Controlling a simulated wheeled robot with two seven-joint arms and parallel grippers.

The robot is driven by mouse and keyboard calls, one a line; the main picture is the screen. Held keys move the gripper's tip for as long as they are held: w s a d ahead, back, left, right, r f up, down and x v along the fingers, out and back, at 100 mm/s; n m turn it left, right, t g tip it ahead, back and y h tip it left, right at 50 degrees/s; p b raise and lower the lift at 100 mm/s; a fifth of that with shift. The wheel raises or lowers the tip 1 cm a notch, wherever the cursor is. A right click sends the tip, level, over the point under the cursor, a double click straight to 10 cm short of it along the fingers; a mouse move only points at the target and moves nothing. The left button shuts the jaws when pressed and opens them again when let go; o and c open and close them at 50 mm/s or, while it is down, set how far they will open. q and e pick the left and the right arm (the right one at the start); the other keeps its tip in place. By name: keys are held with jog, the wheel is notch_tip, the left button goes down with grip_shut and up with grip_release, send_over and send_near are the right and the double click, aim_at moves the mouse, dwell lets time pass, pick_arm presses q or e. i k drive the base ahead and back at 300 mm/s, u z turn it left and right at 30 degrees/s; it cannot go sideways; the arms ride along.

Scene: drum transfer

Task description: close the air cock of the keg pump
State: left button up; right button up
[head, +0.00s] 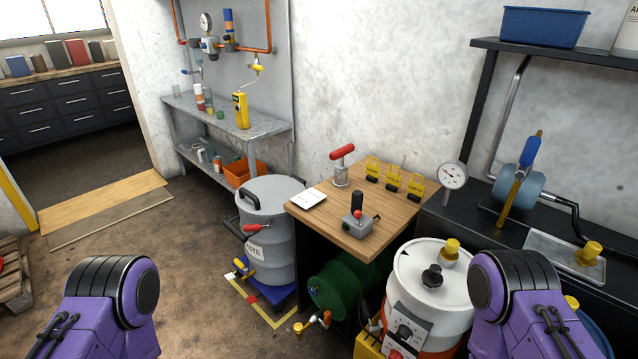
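A green keg (342,286) lies on its side under the wooden-topped bench, with a small brass tap with a red handle (325,318) low at its front. On the black counter at the right stands a blue-grey pump-like body (531,189) with an upright blue handle (531,150) and a yellow lever (512,200). A round gauge (452,176) stands to its left. A small yellow valve (257,68) sits on the copper pipework on the back wall. I cannot tell which fitting is the air cock. Only my purple arm links show; neither gripper is in view.
A grey drum (270,225) stands on a blue dolly left of the wooden bench top (385,232). A white drum with an orange band (428,272) stands close in front. A black shelf (560,52) overhangs the right counter.

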aim_at(532, 146)
jog(key=z, duration=0.4)
jog(key=k, duration=0.5)
jog(key=z, duration=1.15)
jog(key=i, duration=0.8)
jog(key=u, duration=0.55)
